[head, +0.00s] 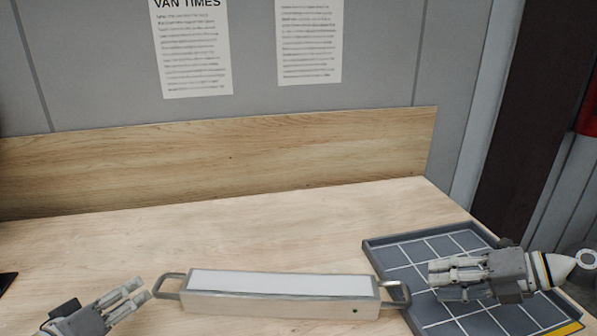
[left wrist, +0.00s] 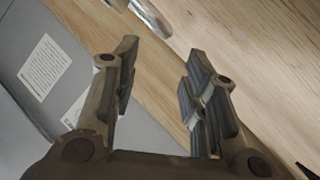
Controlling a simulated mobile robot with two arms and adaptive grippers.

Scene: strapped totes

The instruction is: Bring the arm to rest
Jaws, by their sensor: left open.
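My left gripper (head: 138,291) is low at the left in the head view, just left of the long box's left handle and apart from it in the picture. Its fingers are spread with nothing between them in the left wrist view (left wrist: 158,65). My right gripper (head: 432,272) is over the grey gridded tray at the right. Its fingers lie close together in the picture, and whether they are open or shut is unclear. I see nothing held in it.
A long pale box (head: 280,303) with a white top and a grey handle at each end lies on the wooden table (head: 250,230). Its right handle is beside the gridded tray (head: 378,243). A wooden backboard (head: 230,160) closes the rear. The table's middle behind the box is clear.

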